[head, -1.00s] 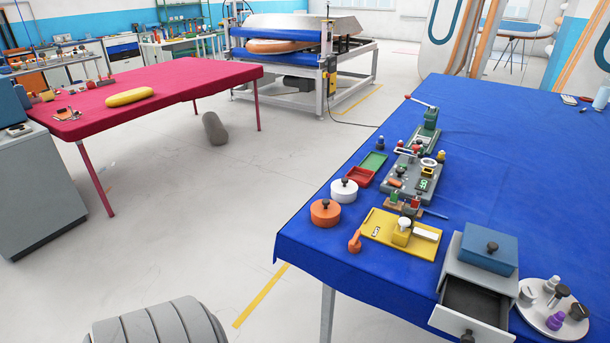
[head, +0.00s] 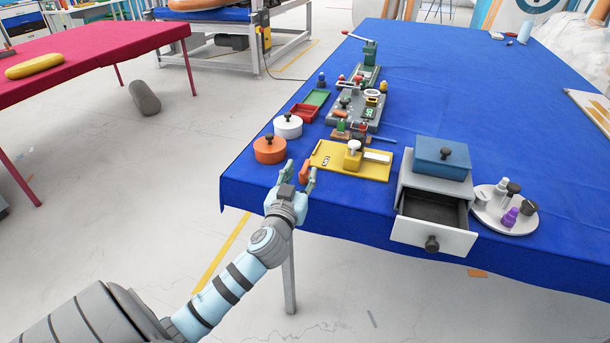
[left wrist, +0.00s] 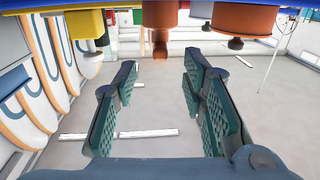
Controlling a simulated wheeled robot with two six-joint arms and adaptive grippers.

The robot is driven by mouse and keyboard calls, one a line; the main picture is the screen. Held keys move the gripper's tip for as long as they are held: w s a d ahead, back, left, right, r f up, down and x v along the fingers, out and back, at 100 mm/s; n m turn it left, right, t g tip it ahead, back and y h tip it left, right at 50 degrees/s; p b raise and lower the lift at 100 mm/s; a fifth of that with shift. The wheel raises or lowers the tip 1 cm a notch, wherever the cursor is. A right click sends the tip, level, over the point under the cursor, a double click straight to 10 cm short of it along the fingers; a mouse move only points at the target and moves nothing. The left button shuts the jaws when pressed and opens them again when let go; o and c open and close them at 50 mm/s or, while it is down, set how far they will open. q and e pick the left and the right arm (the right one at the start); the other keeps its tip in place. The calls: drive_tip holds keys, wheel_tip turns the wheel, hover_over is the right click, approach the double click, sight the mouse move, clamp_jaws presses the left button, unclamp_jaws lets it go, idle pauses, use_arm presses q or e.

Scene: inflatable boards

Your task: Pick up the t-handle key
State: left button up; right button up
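A small orange piece (head: 305,171), which looks like the T-handle key, is at the blue table's front left, beside the yellow board (head: 340,170). My left gripper partly hides it in the head view, so its shape is not clear there. In the left wrist view an orange piece (left wrist: 160,42) hangs at the top, ahead of the gap between the fingers. My left gripper (head: 300,172) is open and empty at the table's front left edge, close to the orange piece. Its two ridged fingers (left wrist: 160,85) stand apart in the left wrist view. My right gripper is not in view.
An orange pot (head: 269,150) and a white pot (head: 288,126) stand just behind the gripper. A grey drawer box (head: 404,180) with its drawer open and a round tray (head: 484,212) with several small items are on the right. The table's right side is mostly clear.

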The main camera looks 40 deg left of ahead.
sight(306, 165)
use_arm(q)
drive_tip(key=x, duration=0.3)
drive_tip(key=f+x, duration=0.1)
drive_tip(key=x, duration=0.2)
drive_tip(key=shift+f, duration=0.15)
drive_tip(key=shift+s+d, duration=0.1)
drive_tip(key=shift+s, duration=0.05)
clamp_jaws()
